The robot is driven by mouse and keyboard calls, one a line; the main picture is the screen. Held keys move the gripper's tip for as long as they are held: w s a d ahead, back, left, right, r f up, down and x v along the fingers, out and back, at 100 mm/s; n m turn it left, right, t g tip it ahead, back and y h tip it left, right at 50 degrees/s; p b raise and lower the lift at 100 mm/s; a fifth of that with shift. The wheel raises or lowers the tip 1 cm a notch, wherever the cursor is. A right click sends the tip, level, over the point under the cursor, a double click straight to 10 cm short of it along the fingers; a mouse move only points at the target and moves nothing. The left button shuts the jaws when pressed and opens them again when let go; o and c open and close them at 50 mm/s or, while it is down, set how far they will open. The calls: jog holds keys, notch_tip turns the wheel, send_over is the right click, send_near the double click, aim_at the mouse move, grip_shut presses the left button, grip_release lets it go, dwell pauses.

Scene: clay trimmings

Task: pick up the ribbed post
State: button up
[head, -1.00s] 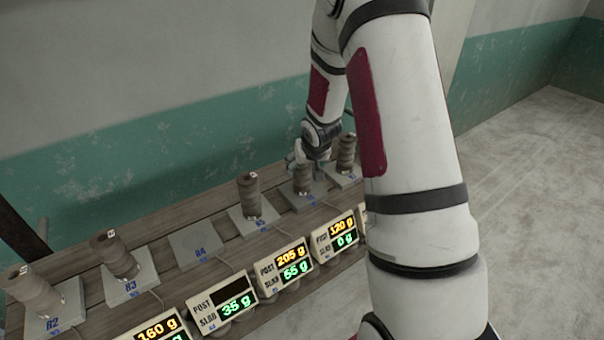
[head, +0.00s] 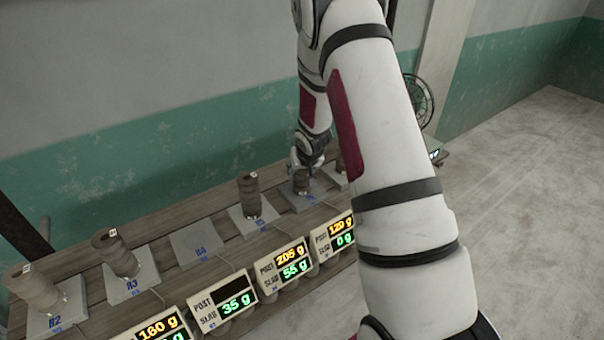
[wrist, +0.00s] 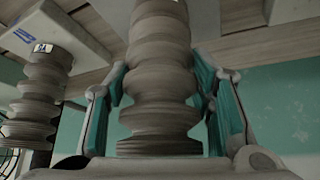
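The ribbed post (head: 301,183) is a brown-grey column of stacked rounded ribs. It stands on a grey slab (head: 318,199) toward the far end of the bench in the head view. In the wrist view the ribbed post (wrist: 158,85) fills the middle, between my fingers. My gripper (head: 304,168) is over the post from above. In the wrist view the teal-padded fingers of my gripper (wrist: 162,100) stand on either side of it, with narrow gaps seeming to show. Contact on the far side is hidden.
A neighbouring post (wrist: 35,100) stands close by in the wrist view. Another post (head: 249,195) stands nearer in the head view. Slab H4 (head: 196,243) is bare. Lit weight displays (head: 333,234) line the bench's front edge. My arm hides the bench's right part.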

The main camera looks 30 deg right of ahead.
grip_shut()
jog(key=shift+r, duration=0.1)
jog(key=shift+w+r, duration=0.1)
jog(key=shift+r, duration=0.6)
jog(key=s+a+r+b, duration=0.1)
jog(key=s+a, duration=0.2)
jog(key=s, duration=0.4)
jog(key=s+a+r+b, duration=0.1)
jog(key=s+a+r, duration=0.1)
jog(key=s+a, duration=0.2)
jog(key=s, duration=0.3)
jog(key=shift+s+r, duration=0.2)
jog(key=shift+r, duration=0.05)
jog(key=shift+a, duration=0.25)
